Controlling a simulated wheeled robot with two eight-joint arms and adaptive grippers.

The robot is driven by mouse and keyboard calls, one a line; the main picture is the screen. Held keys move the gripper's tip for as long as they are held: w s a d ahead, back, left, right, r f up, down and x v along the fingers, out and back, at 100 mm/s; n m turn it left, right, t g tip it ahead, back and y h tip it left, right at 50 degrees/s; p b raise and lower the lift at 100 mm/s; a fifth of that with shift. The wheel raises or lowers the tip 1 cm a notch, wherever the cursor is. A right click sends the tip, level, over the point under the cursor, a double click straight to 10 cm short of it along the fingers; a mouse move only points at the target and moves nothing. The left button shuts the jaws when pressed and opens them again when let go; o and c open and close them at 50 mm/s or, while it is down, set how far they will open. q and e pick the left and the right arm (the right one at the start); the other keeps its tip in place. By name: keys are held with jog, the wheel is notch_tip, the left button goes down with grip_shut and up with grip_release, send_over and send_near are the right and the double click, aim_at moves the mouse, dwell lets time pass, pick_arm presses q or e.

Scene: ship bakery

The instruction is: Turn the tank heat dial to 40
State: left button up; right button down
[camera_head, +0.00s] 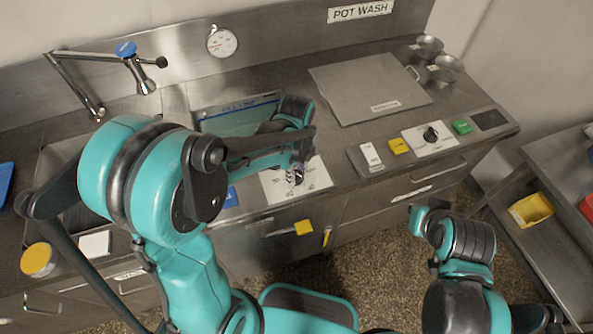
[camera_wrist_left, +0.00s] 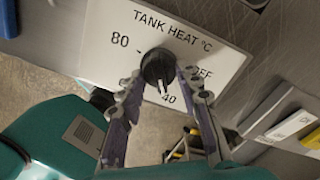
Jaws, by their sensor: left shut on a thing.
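The tank heat dial is a black knob (camera_wrist_left: 158,66) on a white plate marked TANK HEAT °C (camera_wrist_left: 105,42), with 80, OFF and 40 readable in the left wrist view. The knob's white pointer line points toward the 40, close to that mark. My left gripper (camera_wrist_left: 161,78) is shut on the knob, one finger on each side. In the head view the left gripper (camera_head: 297,174) is at the plate (camera_head: 276,190) on the counter's front edge, and its fingers partly hide the knob. My right arm shows at the lower right, but its gripper is not visible.
A second dial (camera_head: 431,134) on a white plate, a yellow block (camera_head: 399,146) and a green block (camera_head: 462,127) sit farther right. A grey lid (camera_head: 368,87) covers part of the counter. A tap (camera_head: 140,75) stands at the back left. A yellow tag (camera_head: 304,227) is below the plate.

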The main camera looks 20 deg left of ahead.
aim_at(297, 173)
pick_arm(q)
jog(key=o, duration=1.1)
jog(key=shift+o, duration=0.2)
notch_tip(297, 173, up, 12)
jog(key=s+a+f+n+t+b, duration=0.1)
jog(key=s+n, duration=0.4)
jog(key=n, duration=0.6)
jog(key=s+a+f+n+t+b, duration=0.1)
jog(key=s+a+n+t, duration=0.3)
jog(key=n, duration=0.7)
jog(key=shift+s+f+t, duration=0.55)
jog(key=shift+t, duration=0.55)
